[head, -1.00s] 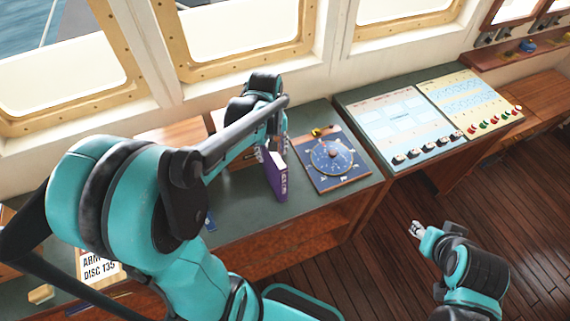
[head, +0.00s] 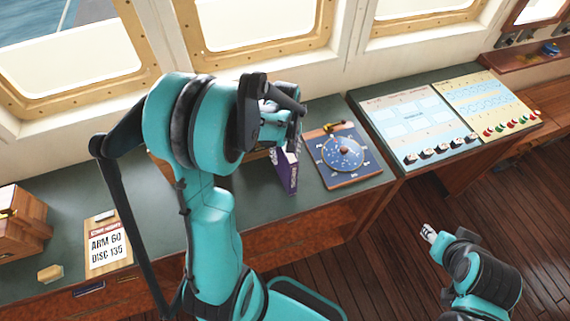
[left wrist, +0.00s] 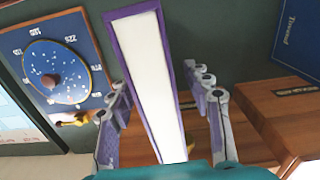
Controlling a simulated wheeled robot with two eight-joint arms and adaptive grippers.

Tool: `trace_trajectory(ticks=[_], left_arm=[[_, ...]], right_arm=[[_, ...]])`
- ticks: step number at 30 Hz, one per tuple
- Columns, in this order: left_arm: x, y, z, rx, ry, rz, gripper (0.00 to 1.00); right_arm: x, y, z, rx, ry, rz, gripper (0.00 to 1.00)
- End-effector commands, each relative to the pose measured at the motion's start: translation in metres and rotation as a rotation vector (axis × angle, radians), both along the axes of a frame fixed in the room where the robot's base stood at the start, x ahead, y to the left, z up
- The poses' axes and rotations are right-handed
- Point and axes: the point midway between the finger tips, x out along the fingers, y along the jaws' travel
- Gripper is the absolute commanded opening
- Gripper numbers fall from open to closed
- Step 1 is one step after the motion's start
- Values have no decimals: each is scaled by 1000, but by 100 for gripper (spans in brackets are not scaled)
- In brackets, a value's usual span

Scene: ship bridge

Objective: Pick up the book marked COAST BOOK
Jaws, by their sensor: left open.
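A purple book (head: 286,172) stands upright on the dark green counter beside the blue dial board; the lettering on it is too small to read. In the left wrist view the purple book (left wrist: 148,75) shows its white page edges, framed by purple covers. My left gripper (left wrist: 165,112) is open, with one finger on each side of the book. Whether either finger touches it I cannot tell. In the head view my left gripper (head: 284,118) is partly hidden by my own arm. My right gripper (head: 428,232) is over the floor at the lower right, too small to judge.
The blue dial board (head: 345,154) lies right of the book. A blue book (left wrist: 292,45) and a wooden box (left wrist: 268,112) are close by in the wrist view. An ARM 60 DISC 135 card (head: 107,245) lies left. Slanted console panels (head: 410,120) stand right.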

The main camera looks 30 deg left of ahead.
Motion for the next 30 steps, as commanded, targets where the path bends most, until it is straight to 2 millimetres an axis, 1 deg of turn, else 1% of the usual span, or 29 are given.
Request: trace_trajectory(ticks=[2, 7, 8, 9, 11, 12, 13, 14, 25, 30], left_arm=[[0, 0, -3, 0, 0, 0, 50], [0, 0, -3, 0, 0, 0, 50], [0, 0, -3, 0, 0, 0, 47], [0, 0, -3, 0, 0, 0, 37], [0, 0, -3, 0, 0, 0, 21], [0, 0, -3, 0, 0, 0, 10], [0, 0, -3, 0, 0, 0, 2], [0, 0, -3, 0, 0, 0, 0], [0, 0, -2, 0, 0, 0, 0], [0, 0, 8, 0, 0, 0, 0]], right_arm=[[0, 0, -1, 0, 0, 0, 40], [0, 0, 0, 0, 0, 0, 40], [0, 0, 0, 0, 0, 0, 40], [0, 0, 0, 0, 0, 0, 40], [0, 0, 0, 0, 0, 0, 40], [0, 0, 0, 0, 0, 0, 40], [0, 0, 0, 0, 0, 0, 40], [0, 0, 0, 0, 0, 0, 40], [0, 0, 0, 0, 0, 0, 40], [0, 0, 2, 0, 0, 0, 40]])
